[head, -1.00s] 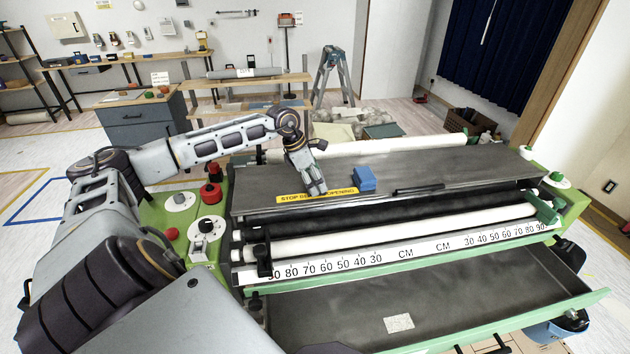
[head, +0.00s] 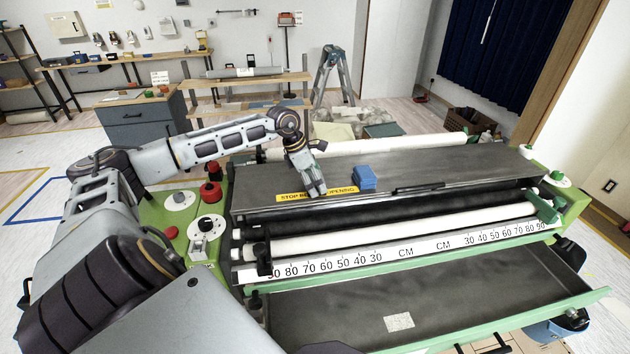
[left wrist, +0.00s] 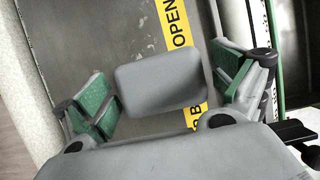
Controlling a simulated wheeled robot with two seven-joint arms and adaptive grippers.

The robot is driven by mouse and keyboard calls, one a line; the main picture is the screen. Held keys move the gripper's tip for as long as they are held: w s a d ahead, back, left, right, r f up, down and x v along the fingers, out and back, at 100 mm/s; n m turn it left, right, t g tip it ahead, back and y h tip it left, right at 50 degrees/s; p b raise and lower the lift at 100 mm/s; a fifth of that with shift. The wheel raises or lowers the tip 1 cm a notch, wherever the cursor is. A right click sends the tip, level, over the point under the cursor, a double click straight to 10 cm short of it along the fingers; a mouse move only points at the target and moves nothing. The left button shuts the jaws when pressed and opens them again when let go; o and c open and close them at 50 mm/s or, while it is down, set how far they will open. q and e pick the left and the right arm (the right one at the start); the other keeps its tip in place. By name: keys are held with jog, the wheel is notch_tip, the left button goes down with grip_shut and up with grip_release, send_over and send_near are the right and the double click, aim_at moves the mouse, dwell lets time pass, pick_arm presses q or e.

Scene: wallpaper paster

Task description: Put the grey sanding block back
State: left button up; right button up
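A grey rounded block (left wrist: 160,80), which looks like the sanding block, shows in the left wrist view over the machine's dark top cover. It hides part of the yellow warning strip. My left gripper (left wrist: 168,88) is open, with green finger pads on either side of the block. A gap shows at the right pad; the left pad is very close to the block, and contact there cannot be told. In the head view my left gripper (head: 317,190) points down at the cover's front edge by the strip and hides the block. My right gripper is out of view.
A blue block (head: 364,178) sits on the machine's dark cover (head: 440,172) just right of my left gripper. White rollers and a centimetre scale (head: 405,252) run along the front, above an open tray (head: 470,300). Red and white knobs (head: 208,192) stand at left.

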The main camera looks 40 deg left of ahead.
pick_arm(q)
jog(key=shift+r, duration=0.1)
jog(key=shift+s+a+r, duration=0.2)
jog(key=shift+r, duration=0.3)
jog(key=shift+s+a+r, duration=0.1)
jog(key=shift+s+r, duration=0.15)
jog(key=shift+r, duration=0.4)
jog(key=shift+s+r, duration=0.25)
jog(key=shift+r, duration=0.45)
jog(key=shift+s+r, duration=0.2)
jog(key=shift+r, duration=0.4)
jog(key=shift+b+v, duration=0.35)
jog(key=shift+v, duration=0.55)
jog(key=r, duration=0.1)
send_near(311, 178)
jog(key=shift+d+r+b, duration=0.15)
jog(key=shift+r+b, duration=0.05)
jog(key=shift+r, duration=0.45)
jog(key=shift+d+r+b, duration=0.15)
jog(key=shift+r, duration=0.5)
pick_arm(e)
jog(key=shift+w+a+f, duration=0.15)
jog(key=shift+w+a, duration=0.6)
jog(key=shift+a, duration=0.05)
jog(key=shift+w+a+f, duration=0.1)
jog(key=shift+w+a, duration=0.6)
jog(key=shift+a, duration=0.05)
